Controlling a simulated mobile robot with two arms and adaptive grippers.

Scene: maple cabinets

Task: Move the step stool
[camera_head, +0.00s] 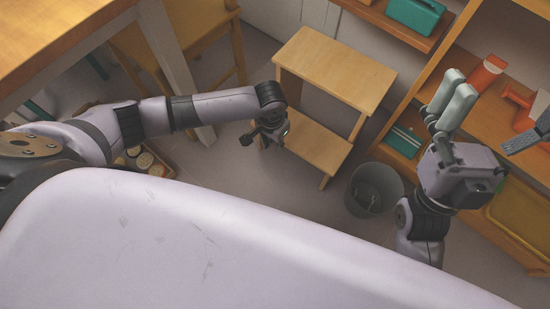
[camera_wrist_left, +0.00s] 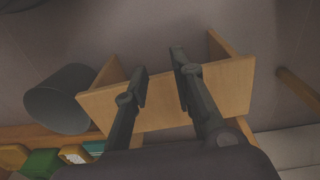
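The wooden step stool (camera_head: 335,68) stands upright on the floor in the middle of the head view, with a top step and a lower step (camera_head: 312,148). My left gripper (camera_head: 262,136) is by the left end of the lower step. In the left wrist view its two fingers (camera_wrist_left: 160,68) are apart, with a wooden board of the stool (camera_wrist_left: 160,105) behind and between them. I cannot tell whether they touch it. My right gripper (camera_head: 453,98) is raised at the right, away from the stool. Its fingers look close together, but their gap is unclear from this angle.
A grey bin (camera_head: 374,188) stands right of the stool; it also shows in the left wrist view (camera_wrist_left: 60,100). A wooden shelf unit (camera_head: 480,60) with orange and teal items fills the right. A wooden chair (camera_head: 238,50) and a table (camera_head: 60,35) are at the left.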

